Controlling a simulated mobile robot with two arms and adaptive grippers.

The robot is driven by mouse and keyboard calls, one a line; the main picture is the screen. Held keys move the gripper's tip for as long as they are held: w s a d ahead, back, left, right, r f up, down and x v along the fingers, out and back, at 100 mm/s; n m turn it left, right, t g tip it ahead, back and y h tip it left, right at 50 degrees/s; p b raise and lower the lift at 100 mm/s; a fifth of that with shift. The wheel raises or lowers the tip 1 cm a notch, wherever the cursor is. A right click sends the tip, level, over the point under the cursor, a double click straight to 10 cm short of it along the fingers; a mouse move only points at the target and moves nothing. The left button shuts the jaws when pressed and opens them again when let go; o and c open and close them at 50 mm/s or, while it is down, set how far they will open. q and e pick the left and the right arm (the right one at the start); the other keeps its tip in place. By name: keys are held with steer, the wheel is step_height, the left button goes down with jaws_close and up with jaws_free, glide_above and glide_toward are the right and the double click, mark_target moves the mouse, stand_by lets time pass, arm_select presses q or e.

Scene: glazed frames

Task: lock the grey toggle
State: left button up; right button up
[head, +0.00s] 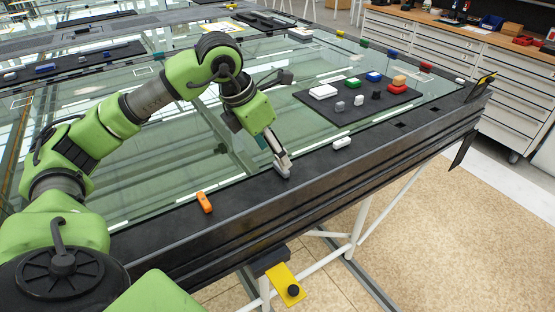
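The grey toggle (281,175) sits on the dark front rail (240,192) of the glazed frame, partly hidden by my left gripper. My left gripper (283,164) points down at it, with its fingertips at or just above the toggle's top. I cannot tell whether the fingers touch or hold it, or how far apart they are. An orange toggle (204,202) lies on the same rail to the left, and a white toggle (341,142) to the right. My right gripper is not in view.
A dark mat (345,121) on the glass (150,185) holds several coloured and grey small parts. More coloured toggles, such as a blue one (392,53), sit along the far rail. A yellow plate (285,284) hangs below the front rail. Drawer cabinets (470,75) stand at the back right.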

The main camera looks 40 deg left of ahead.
arm_select(q)
steer(key=v, duration=0.7)
stand_by(0.4)
